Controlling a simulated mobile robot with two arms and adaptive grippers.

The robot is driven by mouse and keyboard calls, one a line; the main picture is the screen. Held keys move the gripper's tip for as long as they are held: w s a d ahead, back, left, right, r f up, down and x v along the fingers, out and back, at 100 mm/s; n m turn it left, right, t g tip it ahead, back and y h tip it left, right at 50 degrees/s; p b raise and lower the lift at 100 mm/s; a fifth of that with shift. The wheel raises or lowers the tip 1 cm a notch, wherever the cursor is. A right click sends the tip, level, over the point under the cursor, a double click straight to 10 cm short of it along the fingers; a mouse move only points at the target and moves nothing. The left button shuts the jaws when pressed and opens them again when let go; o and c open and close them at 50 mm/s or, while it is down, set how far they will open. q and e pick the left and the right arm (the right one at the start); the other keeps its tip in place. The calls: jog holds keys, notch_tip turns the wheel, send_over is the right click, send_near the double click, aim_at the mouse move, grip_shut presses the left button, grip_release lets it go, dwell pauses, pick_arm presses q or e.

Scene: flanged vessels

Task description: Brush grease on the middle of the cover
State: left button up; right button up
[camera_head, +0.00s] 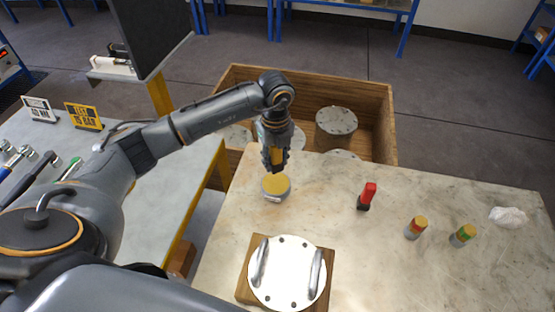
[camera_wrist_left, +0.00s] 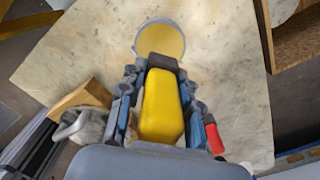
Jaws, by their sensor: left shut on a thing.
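My left gripper (camera_head: 274,160) is shut on the yellow handle of the brush (camera_wrist_left: 162,105), which points down. The brush's dark end overlaps the edge of the grease tin (camera_head: 275,187) in the left wrist view (camera_wrist_left: 161,38); I cannot tell if it touches the grease. The tin is round and grey with a tan-yellow top. The cover (camera_head: 287,270) is a pale round disc with bolt holes and two metal handles, lying on a wooden block (camera_head: 246,262) nearer to me. Its middle looks bare. My right gripper is not in view.
A red-handled tool (camera_head: 368,194) and two small banded cylinders (camera_head: 416,227) (camera_head: 462,235) stand right of the tin. A white crumpled cloth (camera_head: 508,216) lies far right. A wooden crate (camera_head: 385,115) with flanged vessels (camera_head: 336,122) is behind. The tabletop between tin and cover is clear.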

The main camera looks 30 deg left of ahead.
aim_at(275, 183)
pick_arm(q)
jog(key=shift+f+b, duration=0.65)
jog(key=shift+f, duration=0.25)
notch_tip(275, 183, down, 3)
jog(key=shift+f+b, duration=0.2)
jog(key=shift+b, duration=1.05)
jog(key=shift+f, duration=0.4)
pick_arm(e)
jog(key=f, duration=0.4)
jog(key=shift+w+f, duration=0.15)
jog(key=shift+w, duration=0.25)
pick_arm(q)
jog(key=shift+f+b, duration=0.55)
jog(key=shift+b, duration=0.05)
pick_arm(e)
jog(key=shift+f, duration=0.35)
pick_arm(q)
jog(key=shift+r+p, duration=2.6)
jog(key=shift+r, duration=1)
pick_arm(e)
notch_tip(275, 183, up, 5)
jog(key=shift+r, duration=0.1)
